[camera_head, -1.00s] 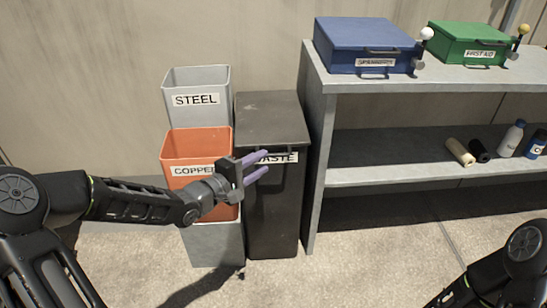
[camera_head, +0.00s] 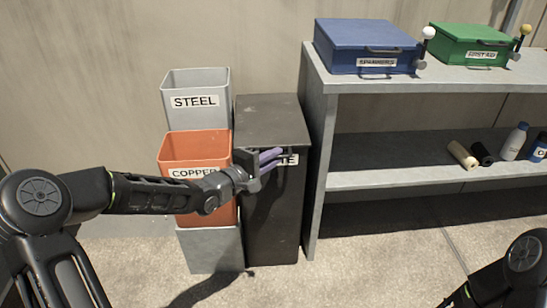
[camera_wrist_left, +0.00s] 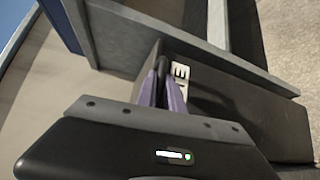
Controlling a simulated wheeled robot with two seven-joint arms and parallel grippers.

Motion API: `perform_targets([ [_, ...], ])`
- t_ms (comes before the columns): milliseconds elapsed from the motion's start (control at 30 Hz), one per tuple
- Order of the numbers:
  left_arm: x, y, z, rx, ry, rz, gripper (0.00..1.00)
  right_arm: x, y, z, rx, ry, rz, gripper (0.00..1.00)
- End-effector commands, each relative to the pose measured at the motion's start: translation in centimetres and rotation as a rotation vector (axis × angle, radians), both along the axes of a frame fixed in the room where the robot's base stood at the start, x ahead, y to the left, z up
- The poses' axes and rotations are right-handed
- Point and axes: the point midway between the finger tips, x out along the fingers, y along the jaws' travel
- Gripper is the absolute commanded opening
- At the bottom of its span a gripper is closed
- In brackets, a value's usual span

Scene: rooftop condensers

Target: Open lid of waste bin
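The dark grey waste bin (camera_head: 275,225) stands between the stacked bins and the shelf. Its flat lid (camera_head: 268,115) is down. My left gripper (camera_head: 274,158) is at the upper front of the bin, over its white label, which is partly covered. Its purple fingers are close together. The left wrist view shows the fingers (camera_wrist_left: 163,85) on either side of a dark, narrow piece, which looks like the lid's handle, and part of the label (camera_wrist_left: 180,72) beside them. The handle is mostly hidden in the head view. My right gripper is out of view.
A grey steel bin (camera_head: 196,82) and an orange copper bin (camera_head: 185,150) stand left of the waste bin. A grey shelf (camera_head: 312,150) stands close on its right, with a blue box (camera_head: 365,42) and a green box (camera_head: 475,42) on top. The floor in front is clear.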

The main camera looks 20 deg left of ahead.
Motion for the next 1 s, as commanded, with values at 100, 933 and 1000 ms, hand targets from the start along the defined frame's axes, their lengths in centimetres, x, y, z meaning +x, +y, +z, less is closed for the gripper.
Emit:
perform_targets([
  [100,-0.01,0.00,-0.01,0.000,0.000,0.000,0.01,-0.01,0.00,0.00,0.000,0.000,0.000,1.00],
  [933,-0.05,-0.02,-0.09,0.000,0.002,-0.001,0.00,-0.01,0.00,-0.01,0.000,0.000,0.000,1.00],
  [1000,-0.05,-0.02,-0.09,0.000,0.002,-0.001,0.00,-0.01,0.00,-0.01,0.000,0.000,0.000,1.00],
])
